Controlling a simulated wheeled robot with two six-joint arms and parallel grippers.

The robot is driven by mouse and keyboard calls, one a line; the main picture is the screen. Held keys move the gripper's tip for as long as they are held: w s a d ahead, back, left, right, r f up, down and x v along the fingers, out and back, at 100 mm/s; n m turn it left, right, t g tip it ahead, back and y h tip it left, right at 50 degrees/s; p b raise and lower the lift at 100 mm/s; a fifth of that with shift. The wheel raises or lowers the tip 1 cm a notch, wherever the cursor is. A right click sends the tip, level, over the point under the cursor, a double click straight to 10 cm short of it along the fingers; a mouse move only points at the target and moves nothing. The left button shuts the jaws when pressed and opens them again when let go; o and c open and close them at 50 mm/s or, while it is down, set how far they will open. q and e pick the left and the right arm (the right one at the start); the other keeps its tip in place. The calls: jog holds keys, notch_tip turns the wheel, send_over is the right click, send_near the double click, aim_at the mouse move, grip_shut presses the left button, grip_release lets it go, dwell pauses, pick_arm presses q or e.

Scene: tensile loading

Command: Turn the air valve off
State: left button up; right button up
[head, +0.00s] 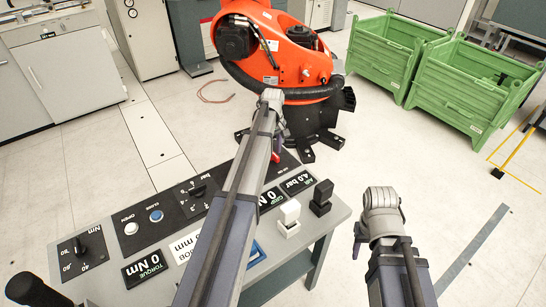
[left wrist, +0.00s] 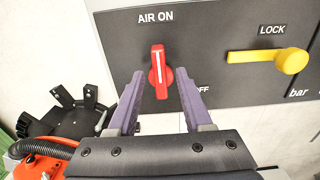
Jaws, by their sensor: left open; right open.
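The red air valve handle (left wrist: 160,72) sits on the dark panel in the left wrist view. It stands upright, just below the "AIR ON" label, with "OFF" partly hidden at lower right. My left gripper (left wrist: 161,78) is open, one finger on each side of the handle, with a visible gap on both sides. In the head view my left arm reaches across the console, and the left gripper (head: 279,130) is partly hidden at its far edge. My right gripper (head: 358,242) is open and empty over the floor, right of the console.
A yellow lock lever (left wrist: 265,57) is right of the valve. The console (head: 100,245) carries knobs, buttons and displays, with a white block (head: 288,217) and a black block (head: 321,198). An orange robot arm (head: 280,50) stands behind; green crates (head: 465,88) are at right.

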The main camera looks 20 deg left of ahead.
pick_arm(q)
jog(key=shift+f, duration=0.25)
grip_shut()
dwell(0.5)
